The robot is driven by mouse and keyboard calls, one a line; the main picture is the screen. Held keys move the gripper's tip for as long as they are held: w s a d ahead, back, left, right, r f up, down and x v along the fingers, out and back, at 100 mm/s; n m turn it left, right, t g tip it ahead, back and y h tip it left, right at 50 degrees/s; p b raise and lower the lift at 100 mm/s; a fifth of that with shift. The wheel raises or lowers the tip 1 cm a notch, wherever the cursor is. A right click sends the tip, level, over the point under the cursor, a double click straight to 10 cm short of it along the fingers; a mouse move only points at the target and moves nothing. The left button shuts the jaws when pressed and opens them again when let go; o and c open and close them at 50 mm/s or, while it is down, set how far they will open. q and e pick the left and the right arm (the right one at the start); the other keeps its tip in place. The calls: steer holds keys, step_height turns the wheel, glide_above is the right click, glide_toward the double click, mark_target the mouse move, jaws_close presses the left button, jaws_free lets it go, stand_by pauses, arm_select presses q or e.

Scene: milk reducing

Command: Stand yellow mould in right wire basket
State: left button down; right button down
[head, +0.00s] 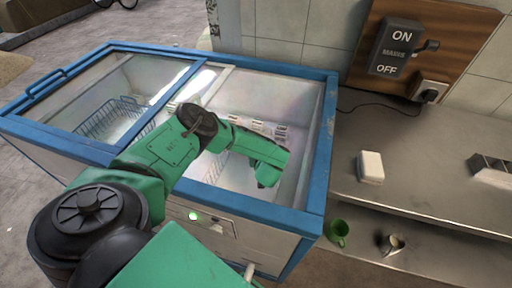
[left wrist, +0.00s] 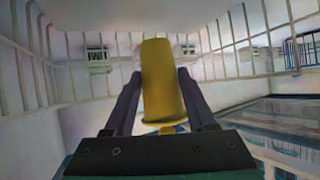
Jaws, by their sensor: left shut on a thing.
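My left gripper (left wrist: 160,78) shows in the left wrist view, shut on the yellow mould (left wrist: 162,95). The mould is a tapered yellow cylinder, upright in that view between the two dark fingers. Pale wire basket walls (left wrist: 222,40) run behind and beside it; I cannot tell whether the mould touches the basket floor. In the head view my green left arm reaches into the right half of the chest freezer (head: 318,165). There the gripper and mould are hidden by the arm, and the right basket is mostly covered. My right gripper is in neither view.
A sliding glass lid (head: 150,85) covers the freezer's left side, above a blue wire basket (head: 112,120). Right of the freezer is a metal counter (head: 420,170) with a white block (head: 370,167); a green mug (head: 338,232) and metal jug (head: 391,243) stand lower.

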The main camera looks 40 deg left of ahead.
arm_select(q)
step_height(320, 180, down, 4)
steer(key=shift+r+b, duration=0.25)
steer(key=shift+b, duration=0.2)
steer(key=shift+f, duration=0.15)
steer(key=shift+f, duration=0.15)
steer(key=c, duration=0.6)
jaws_free()
steer(key=o, duration=0.4)
steer(key=shift+r, duration=0.4)
steer(key=p+v, duration=0.1)
steer(key=v, duration=0.6)
steer(key=shift+s+d+f, duration=0.1)
steer(key=shift+s+d, duration=0.1)
